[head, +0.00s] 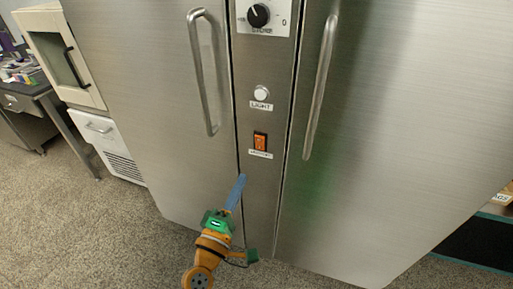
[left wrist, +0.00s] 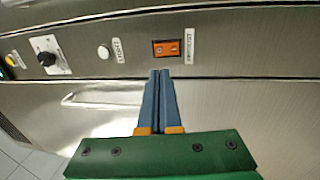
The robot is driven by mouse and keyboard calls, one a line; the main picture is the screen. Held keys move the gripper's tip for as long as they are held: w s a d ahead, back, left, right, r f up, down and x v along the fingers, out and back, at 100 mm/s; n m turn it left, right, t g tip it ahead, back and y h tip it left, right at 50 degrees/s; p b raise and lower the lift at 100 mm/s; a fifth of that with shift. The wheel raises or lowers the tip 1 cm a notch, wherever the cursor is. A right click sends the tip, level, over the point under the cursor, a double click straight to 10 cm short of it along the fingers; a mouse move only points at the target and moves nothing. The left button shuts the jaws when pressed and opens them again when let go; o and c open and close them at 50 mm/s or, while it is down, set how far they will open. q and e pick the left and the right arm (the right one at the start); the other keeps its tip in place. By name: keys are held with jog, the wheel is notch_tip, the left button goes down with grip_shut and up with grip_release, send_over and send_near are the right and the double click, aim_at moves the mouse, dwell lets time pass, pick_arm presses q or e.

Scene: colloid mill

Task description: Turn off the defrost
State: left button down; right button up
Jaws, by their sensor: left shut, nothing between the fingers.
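The defrost switch is an orange-red rocker (head: 260,141) with a small label under it, on the steel strip between two cabinet doors in the head view. It also shows in the left wrist view as an orange rocker (left wrist: 167,48) in a dark frame, just beyond the fingertips. My left gripper (head: 241,178) has blue fingers pressed together with nothing between them. It is below the switch in the head view, its tips apart from the rocker in the picture. The left wrist view shows the shut fingertips (left wrist: 160,73) pointing at the switch. My right gripper is not in view.
Above the switch are a white round light button (head: 262,93) and a black dial (head: 258,15). Long vertical handles (head: 203,75) and (head: 321,85) stand out from the doors on both sides. A desk (head: 45,105) and white cabinet (head: 108,145) are at left. The floor at front left is clear.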

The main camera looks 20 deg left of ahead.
aim_at(260, 140)
pick_arm(q)
jog(key=w, duration=0.4)
jog(key=w+r, duration=0.1)
jog(key=w, duration=0.6)
jog(key=shift+w+d+r+p, duration=0.2)
jog(key=shift+w+r+p, duration=0.1)
jog(key=shift+w+r, duration=0.05)
